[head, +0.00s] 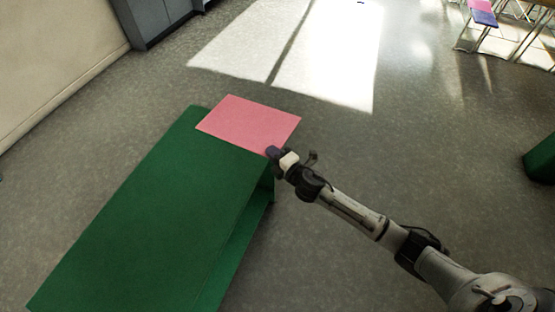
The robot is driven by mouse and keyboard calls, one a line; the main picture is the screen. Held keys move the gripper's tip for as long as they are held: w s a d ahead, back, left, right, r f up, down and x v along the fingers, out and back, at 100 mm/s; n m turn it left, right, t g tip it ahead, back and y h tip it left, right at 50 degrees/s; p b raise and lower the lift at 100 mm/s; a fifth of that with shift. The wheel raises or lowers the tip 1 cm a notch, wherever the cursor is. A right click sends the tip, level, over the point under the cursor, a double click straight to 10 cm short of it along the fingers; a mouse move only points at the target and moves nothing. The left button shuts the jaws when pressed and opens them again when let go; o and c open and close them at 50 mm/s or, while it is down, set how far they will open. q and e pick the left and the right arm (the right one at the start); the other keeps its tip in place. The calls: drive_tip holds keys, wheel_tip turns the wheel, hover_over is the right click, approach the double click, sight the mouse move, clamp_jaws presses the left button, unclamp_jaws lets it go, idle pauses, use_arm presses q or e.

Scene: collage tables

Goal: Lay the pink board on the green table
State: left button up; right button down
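The pink board (248,122) is flat and roughly level at the far end of the green table (140,215). Its near left part overlaps the tabletop in the picture, and much of it reaches out past the table's far edge over the floor. I cannot tell whether it touches the tabletop. My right gripper (275,153) is at the board's near right corner and appears shut on it, though the fingertips are small and dark. My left gripper is not in view.
The visible green tabletop is bare. A grey cabinet (155,18) stands by the wall at the upper left. Another table with coloured boards (482,14) is at the upper right, and a green object (541,160) is at the right edge. Open floor lies between.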

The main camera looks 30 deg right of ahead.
drive_tip(key=shift+n+g+y, duration=0.3)
drive_tip(key=shift+n+y, duration=0.4)
drive_tip(key=shift+y, duration=0.2)
drive_tip(key=shift+w+a+f+b, duration=0.4)
drive_tip(key=shift+w+f+b, duration=0.5)
drive_tip(key=shift+f+b, duration=1.55)
drive_tip(key=shift+w+a+f+b, duration=0.45)
drive_tip(key=shift+w+f+b, duration=0.65)
drive_tip(key=shift+f, duration=2.5)
drive_tip(key=shift+w+a+f+b, duration=0.4)
drive_tip(key=shift+w+f+b, duration=0.25)
drive_tip(key=shift+f+b, duration=1.9)
drive_tip(key=shift+f+p, duration=0.4)
drive_tip(key=shift+f, duration=0.15)
drive_tip(key=c, duration=1.3)
unclamp_jaws()
drive_tip(key=shift+o, duration=0.3)
drive_tip(key=shift+o, duration=0.3)
